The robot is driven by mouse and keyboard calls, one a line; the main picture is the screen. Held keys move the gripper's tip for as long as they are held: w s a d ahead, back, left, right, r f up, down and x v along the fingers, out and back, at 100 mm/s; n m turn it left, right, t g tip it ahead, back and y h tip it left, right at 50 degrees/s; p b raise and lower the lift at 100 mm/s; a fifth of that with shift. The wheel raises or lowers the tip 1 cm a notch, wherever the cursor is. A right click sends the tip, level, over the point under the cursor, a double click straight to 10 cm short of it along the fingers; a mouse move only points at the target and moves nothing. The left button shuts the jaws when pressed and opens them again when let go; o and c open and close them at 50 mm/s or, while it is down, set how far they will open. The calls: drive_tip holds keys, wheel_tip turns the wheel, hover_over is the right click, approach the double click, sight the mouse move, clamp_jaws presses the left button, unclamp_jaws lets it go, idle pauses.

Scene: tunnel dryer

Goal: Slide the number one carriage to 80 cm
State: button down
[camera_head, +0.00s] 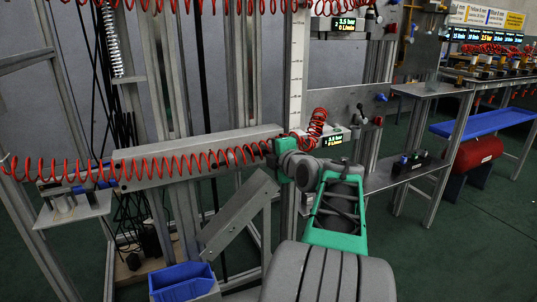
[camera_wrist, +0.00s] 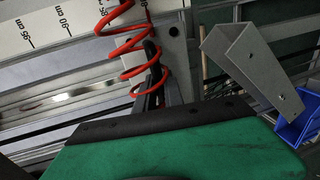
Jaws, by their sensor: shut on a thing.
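A long grey beam (camera_head: 200,157) extends sideways at the upright post and appears to belong to the carriage; I can read no number on it. A white upright scale (camera_head: 296,80) runs up the post. In the wrist view the scale (camera_wrist: 75,22) shows marks near 90 and 95 cm. My green gripper (camera_head: 280,157) is at the beam's right end, beside the post, shut on a part of the carriage. In the wrist view its dark fingers (camera_wrist: 155,85) show beyond the green housing. The gripped part is mostly hidden, and no pointer on the scale is clear.
A red coiled hose (camera_head: 140,168) runs along the beam, and coils (camera_wrist: 125,45) lie close to the fingers. A slanted grey bracket (camera_head: 238,215) and a blue bin (camera_head: 182,282) are below. Green floor is clear at far right.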

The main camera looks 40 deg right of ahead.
drive_tip(key=shift+f, duration=0.65)
drive_tip(key=c, duration=1.6)
unclamp_jaws()
drive_tip(key=shift+c, duration=0.2)
drive_tip(key=shift+o, duration=0.9)
drive_tip(key=shift+r, duration=0.25)
drive_tip(key=p+v, duration=0.1)
drive_tip(key=v, duration=0.7)
drive_tip(key=shift+w+r+p, duration=0.1)
drive_tip(key=shift+r+p, duration=0.05)
drive_tip(key=shift+p, duration=0.2)
